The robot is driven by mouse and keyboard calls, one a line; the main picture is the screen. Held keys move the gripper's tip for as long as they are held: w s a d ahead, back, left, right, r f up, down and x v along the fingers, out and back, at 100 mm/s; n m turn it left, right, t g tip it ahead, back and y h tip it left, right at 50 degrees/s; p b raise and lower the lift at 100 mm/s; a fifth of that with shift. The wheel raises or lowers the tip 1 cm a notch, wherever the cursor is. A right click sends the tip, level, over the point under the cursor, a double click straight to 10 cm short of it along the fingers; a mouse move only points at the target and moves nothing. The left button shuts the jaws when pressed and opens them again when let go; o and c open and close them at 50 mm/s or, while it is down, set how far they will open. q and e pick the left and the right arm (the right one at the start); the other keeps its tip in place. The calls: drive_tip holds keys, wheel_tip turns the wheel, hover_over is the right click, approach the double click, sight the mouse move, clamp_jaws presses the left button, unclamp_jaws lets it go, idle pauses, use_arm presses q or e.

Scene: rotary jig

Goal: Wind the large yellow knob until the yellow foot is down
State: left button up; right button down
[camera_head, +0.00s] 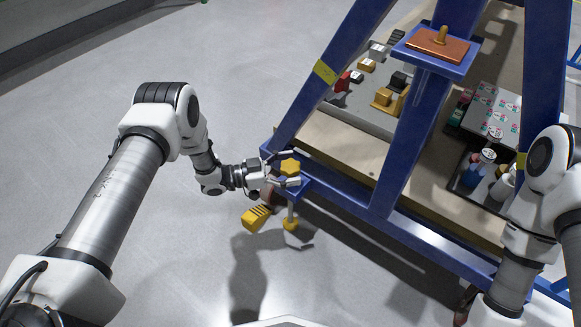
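The large yellow knob (291,167) is lobed and sits on top of the blue frame's near left corner. My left gripper (291,169) comes in from the left with its fingers apart, one on the far side of the knob and one on the near side. I cannot tell whether either finger touches it.
A yellow ribbed pedal (256,218) sticks out beside the foot, near a caster. The blue frame (405,232) carries a bench top with several small parts and bottles. An orange plate (438,45) with a knob is on the upright. Floor to the left is clear.

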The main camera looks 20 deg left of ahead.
use_arm(q)
drive_tip(key=v, duration=1.2)
